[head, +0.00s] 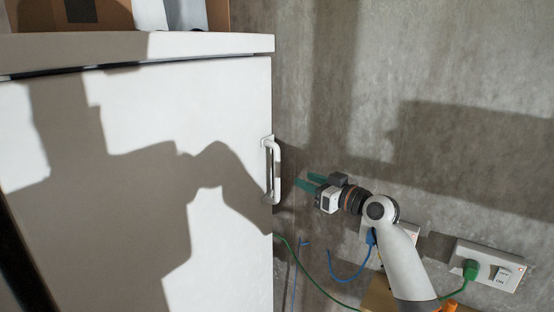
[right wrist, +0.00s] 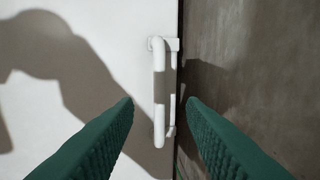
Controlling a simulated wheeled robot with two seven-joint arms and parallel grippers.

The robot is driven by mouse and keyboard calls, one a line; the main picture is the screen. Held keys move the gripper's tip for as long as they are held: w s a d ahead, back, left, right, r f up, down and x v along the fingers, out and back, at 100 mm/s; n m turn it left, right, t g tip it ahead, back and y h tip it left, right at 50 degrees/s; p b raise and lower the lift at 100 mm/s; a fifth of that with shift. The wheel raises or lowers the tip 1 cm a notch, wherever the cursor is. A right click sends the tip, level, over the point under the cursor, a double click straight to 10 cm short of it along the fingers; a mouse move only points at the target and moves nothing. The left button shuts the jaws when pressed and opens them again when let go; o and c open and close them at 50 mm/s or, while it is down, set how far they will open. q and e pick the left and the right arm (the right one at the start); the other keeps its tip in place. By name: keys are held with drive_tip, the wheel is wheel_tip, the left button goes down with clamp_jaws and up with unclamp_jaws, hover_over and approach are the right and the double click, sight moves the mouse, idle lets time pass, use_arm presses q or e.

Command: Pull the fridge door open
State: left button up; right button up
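The white fridge door (head: 140,180) fills the left of the head view and looks shut. Its white vertical handle (head: 275,170) is on the door's right edge. My right gripper (head: 303,183) is just right of the handle, its green fingers pointing left toward it. In the right wrist view the handle (right wrist: 161,95) stands upright, between and ahead of the two spread fingertips (right wrist: 161,101). The fingers are open, and I see no contact with the handle. My left gripper is not in view.
A grey concrete wall (head: 450,60) stands behind and right of the fridge. A socket panel (head: 500,268) with a green plug is at lower right. Green and blue cables (head: 345,275) hang below my right gripper. Boxes (head: 85,14) sit on top of the fridge.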

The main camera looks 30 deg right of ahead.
sight(279, 167)
drive_tip(key=w+p, duration=0.1)
drive_tip(key=w, duration=0.2)
drive_tip(key=w+a+p, duration=0.1)
drive_tip(key=w+p, duration=0.1)
drive_tip(key=w, duration=0.2)
drive_tip(key=w+a+p, duration=0.1)
drive_tip(key=w, duration=0.2)
drive_tip(key=shift+w+a+r, duration=0.1)
drive_tip(key=shift+w+r, duration=0.1)
drive_tip(key=shift+r, duration=0.15)
drive_tip(key=shift+w+a+f+p, duration=0.15)
drive_tip(key=shift+w+p, duration=0.15)
drive_tip(key=shift+w, duration=0.35)
drive_tip(key=shift+c, duration=0.4)
clamp_jaws()
